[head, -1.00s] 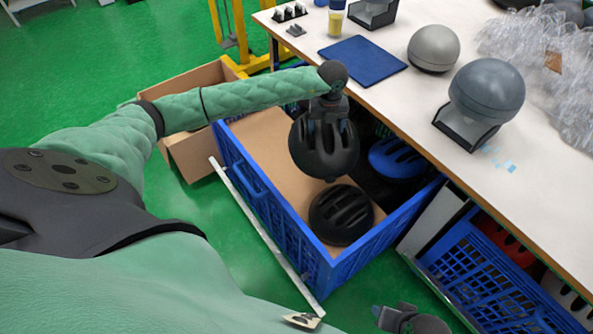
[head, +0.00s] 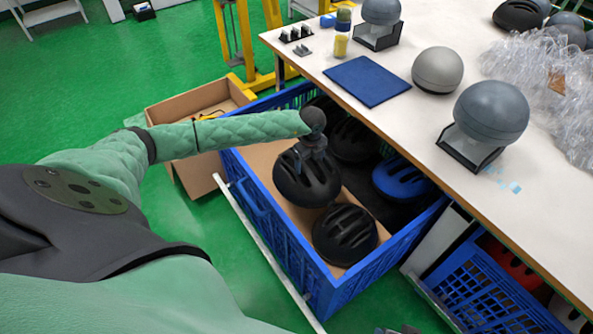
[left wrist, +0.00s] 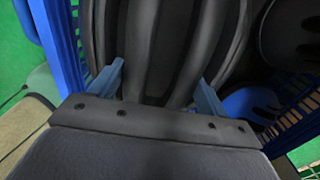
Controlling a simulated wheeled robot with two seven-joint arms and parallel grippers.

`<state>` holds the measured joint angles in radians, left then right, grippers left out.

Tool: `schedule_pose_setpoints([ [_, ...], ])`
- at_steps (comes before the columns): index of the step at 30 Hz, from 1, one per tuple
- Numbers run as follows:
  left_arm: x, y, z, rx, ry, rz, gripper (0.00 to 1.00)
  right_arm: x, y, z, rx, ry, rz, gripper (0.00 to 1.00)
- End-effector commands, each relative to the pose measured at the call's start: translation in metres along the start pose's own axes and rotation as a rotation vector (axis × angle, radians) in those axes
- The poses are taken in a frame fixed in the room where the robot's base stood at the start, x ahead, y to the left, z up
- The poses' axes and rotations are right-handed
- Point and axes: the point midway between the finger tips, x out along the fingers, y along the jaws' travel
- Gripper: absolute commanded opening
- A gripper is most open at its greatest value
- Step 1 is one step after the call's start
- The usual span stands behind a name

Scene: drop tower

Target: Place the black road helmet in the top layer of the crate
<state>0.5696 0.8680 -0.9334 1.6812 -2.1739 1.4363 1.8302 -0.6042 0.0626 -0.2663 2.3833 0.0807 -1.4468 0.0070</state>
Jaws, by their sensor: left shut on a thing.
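The blue crate (head: 259,217) stands on the floor beside the workbench, with a brown cardboard layer showing inside. My left gripper (head: 309,155) is inside the crate's outline, shut on a black helmet (head: 305,182). The held helmet also fills the left wrist view (left wrist: 170,50), between the two fingers. Whether it touches the cardboard is hard to tell. Another black helmet (head: 345,234) lies in the near corner of the crate. A blue helmet (head: 403,178) and a further black helmet (head: 352,140) lie along the bench side. My right gripper is not clearly in view.
The workbench (head: 425,110) overhangs the crate's right side. It bears a blue mat (head: 366,81), grey domes (head: 491,112) and clear plastic wrap (head: 545,80). A cardboard box (head: 196,103) stands behind the crate. A second blue crate (head: 480,290) is at lower right.

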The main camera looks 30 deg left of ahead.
Motion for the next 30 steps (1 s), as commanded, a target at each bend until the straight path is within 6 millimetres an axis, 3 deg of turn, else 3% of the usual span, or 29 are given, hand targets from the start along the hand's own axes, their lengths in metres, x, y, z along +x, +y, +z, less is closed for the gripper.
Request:
schedule_pose_setpoints([
  [4,0.014,0.016,0.024,-0.002,-0.002,0.003,0.22,-0.012,0.005,0.001,0.006,-0.022,0.016,0.52],
  [10,0.028,0.026,0.041,0.000,0.000,0.000,0.22,-0.020,0.010,0.002,0.009,-0.040,0.029,0.52],
  [16,0.037,0.028,0.043,0.002,0.001,0.001,0.22,-0.024,0.010,0.004,0.010,-0.051,0.033,0.52],
  [24,0.068,0.027,0.042,0.000,0.001,0.001,0.22,-0.040,0.019,0.005,0.019,-0.079,0.054,0.52],
  [30,0.070,0.027,0.043,0.001,0.000,0.000,0.22,-0.040,0.021,0.006,0.027,-0.085,0.058,0.52],
])
